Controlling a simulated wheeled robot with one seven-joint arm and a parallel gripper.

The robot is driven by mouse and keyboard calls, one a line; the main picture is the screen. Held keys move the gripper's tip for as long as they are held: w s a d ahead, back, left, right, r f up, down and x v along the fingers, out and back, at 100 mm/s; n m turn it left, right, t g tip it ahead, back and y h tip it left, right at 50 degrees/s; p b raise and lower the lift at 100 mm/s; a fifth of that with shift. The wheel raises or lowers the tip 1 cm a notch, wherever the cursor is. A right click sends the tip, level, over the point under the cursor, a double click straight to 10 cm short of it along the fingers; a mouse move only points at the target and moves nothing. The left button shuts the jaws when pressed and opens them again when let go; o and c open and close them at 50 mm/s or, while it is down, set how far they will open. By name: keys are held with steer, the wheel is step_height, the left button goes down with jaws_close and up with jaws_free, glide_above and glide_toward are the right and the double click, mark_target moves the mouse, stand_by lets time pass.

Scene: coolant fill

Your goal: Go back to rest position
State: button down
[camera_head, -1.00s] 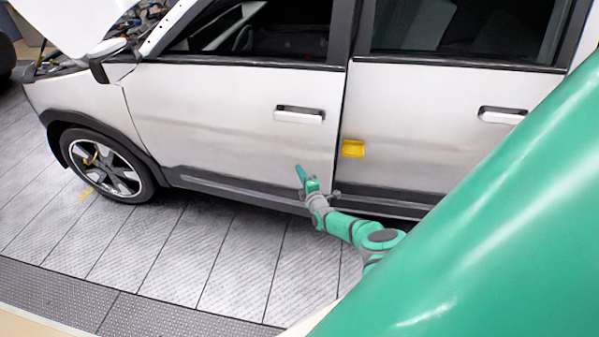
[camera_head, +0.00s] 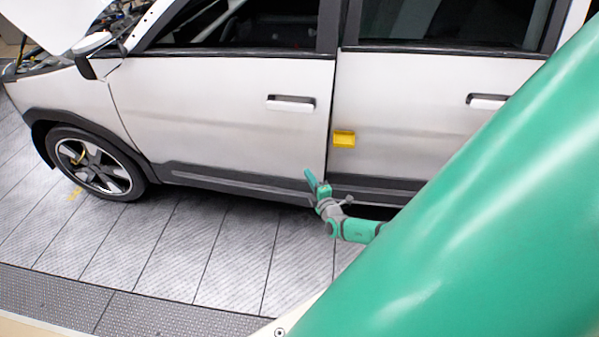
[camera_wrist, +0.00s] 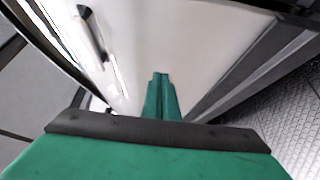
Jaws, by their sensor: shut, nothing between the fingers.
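My gripper (camera_head: 309,176) is green and sits low in front of the white car, near the lower seam between its front and rear doors. Its fingers are shut and empty, pointing up and to the left in the head view. In the wrist view the closed fingers (camera_wrist: 160,92) stand in front of the car's white door panel (camera_wrist: 200,60). I cannot tell the exact gap between fingertips and door. My arm is partly hidden behind my large green body part at the right.
The white car (camera_head: 220,110) fills the background, its hood raised at the far left. A yellow block (camera_head: 344,138) is on the rear door near the seam. A front wheel (camera_head: 95,163) stands at left. The tiled floor (camera_head: 200,245) in front of the car is clear.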

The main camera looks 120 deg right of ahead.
steer(key=shift+s+a, duration=0.2)
steer(key=shift+a, duration=0.25)
steer(key=shift+s+a, duration=0.2)
steer(key=shift+a, duration=0.25)
